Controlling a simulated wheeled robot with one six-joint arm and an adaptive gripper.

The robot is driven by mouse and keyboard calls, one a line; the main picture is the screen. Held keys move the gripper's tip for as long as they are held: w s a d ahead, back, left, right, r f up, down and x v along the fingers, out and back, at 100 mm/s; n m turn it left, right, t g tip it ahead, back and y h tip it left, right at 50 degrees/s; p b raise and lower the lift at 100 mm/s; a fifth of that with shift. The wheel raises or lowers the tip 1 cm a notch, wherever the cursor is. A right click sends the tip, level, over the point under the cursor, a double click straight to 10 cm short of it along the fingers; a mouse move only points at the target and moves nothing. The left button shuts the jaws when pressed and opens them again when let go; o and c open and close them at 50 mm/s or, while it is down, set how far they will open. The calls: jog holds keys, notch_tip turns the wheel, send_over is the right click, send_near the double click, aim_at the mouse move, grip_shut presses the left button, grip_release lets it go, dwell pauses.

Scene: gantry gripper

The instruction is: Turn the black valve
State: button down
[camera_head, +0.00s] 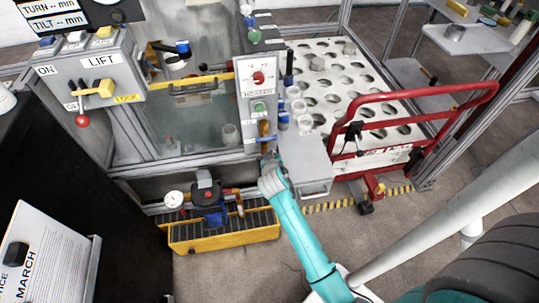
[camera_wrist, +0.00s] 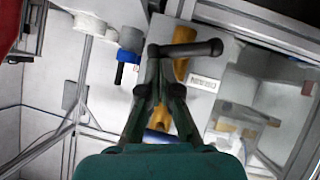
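The black valve (camera_wrist: 188,49) shows in the wrist view as a dark bar lying nearly level, with rounded ends. It is in front of a brass fitting (camera_wrist: 181,68) on a grey panel with a label reading DRAIN. My gripper (camera_wrist: 157,65) comes from below, and its fingers narrow together at the bar's left end. They look shut on it, though the contact is partly hidden.
A grey box (camera_head: 307,166) is just right of my gripper. A red rail (camera_head: 420,105) stands further right, before a white perforated table (camera_head: 335,85). A yellow tray (camera_head: 225,235) with a pump and gauge is below left. A blue-collared black knob (camera_wrist: 128,57) is close left.

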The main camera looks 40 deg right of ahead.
jog(key=shift+s+d+f+m+t+y, duration=0.3)
jog(key=shift+d+m+y, duration=0.1)
jog(key=shift+m+y, duration=0.25)
jog(key=shift+f, duration=0.1)
jog(key=shift+w, duration=0.1)
dwell(0.5)
jog(key=shift+w+a+f, duration=0.1)
jog(key=shift+w+a, duration=0.3)
jog(key=shift+a, duration=0.2)
